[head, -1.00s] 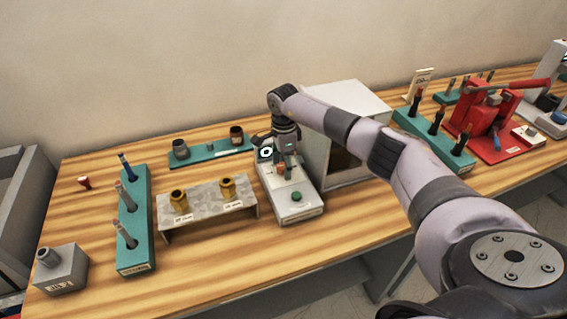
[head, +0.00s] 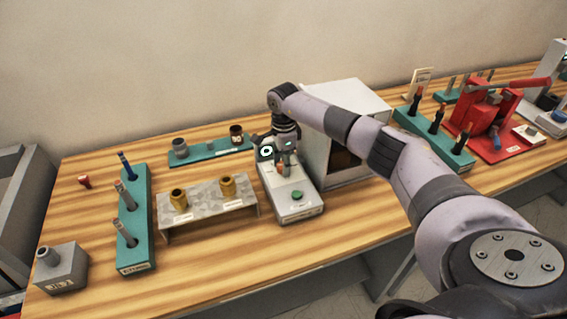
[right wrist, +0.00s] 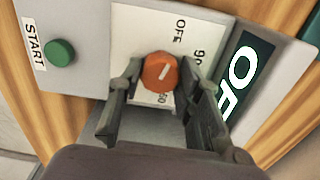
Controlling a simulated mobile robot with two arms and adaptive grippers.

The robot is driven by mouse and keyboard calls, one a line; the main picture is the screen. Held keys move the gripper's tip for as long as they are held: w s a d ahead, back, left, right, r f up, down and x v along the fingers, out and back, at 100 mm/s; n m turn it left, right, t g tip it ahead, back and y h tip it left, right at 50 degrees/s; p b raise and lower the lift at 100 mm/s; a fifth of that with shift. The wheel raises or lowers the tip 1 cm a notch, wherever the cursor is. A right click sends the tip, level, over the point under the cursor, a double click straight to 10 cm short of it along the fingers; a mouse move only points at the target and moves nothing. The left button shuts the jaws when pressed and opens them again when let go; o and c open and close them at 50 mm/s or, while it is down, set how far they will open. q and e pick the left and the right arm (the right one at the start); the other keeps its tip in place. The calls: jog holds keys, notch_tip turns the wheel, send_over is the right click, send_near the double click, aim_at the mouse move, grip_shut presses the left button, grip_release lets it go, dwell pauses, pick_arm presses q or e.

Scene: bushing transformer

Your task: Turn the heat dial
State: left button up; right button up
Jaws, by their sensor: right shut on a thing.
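The heat dial (right wrist: 158,72) is a small orange knob with a white pointer line, on the white face of a small bench unit (head: 295,205). Labels around it read OFF and partly hidden numbers. My right gripper (right wrist: 160,85) is over the unit with its fingers on both sides of the dial, shut on it; the gripper also shows in the head view (head: 280,164). The dark display (right wrist: 245,75) beside it shows glowing letters, partly cut off, that look like OFF. A green START button (right wrist: 60,53) sits on the unit's other end. My left gripper is not in view.
A grey-white box (head: 345,110) stands right behind the unit, close to my forearm. A metal stand (head: 208,207) with two brass parts is just left. Teal racks (head: 137,250) and a red press (head: 485,115) stand farther off. The table's front strip is clear.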

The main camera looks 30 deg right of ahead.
jog(key=shift+m, duration=0.3)
jog(key=shift+m+b, duration=0.55)
jog(key=shift+m, duration=0.35)
jog(key=m, duration=0.2)
jog(key=shift+m+b, duration=0.3)
jog(key=shift+b, duration=0.1)
jog(key=m, duration=0.2)
jog(key=shift+m+b, duration=0.3)
jog(key=shift+m, duration=0.1)
jog(key=m, duration=0.3)
jog(key=shift+m, duration=0.3)
jog(key=m, duration=0.4)
jog(key=shift+r, duration=0.1)
jog(key=shift+m, duration=2.1)
jog(key=shift+a, duration=0.1)
